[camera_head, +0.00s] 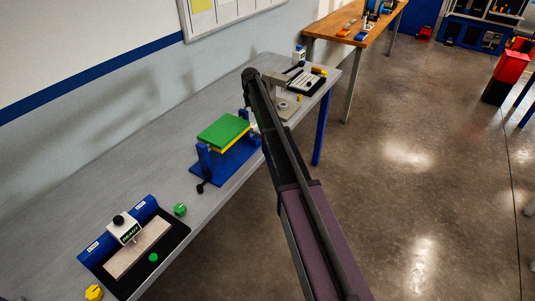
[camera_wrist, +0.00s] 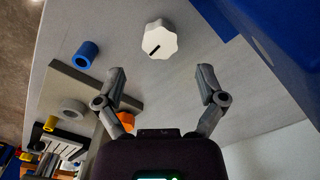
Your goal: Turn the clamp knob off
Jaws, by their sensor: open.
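The knob (camera_wrist: 158,39) is white with a lobed rim and a black bar mark that sits at a slant. It is on the grey bench top (camera_wrist: 120,25), near the top middle of the wrist view. My gripper (camera_wrist: 162,72) is open and empty, its two fingers spread wide. The knob appears ahead of the fingertips, between their lines and apart from both. In the head view my arm reaches over the bench and largely hides this spot.
A blue fixture (camera_wrist: 285,40) stands close on the right in the wrist view. A blue ring (camera_wrist: 86,54) and a grey ring (camera_wrist: 68,113) lie to the left. In the head view, a green plate (camera_head: 223,131) and a READY box (camera_head: 125,228) are along the bench.

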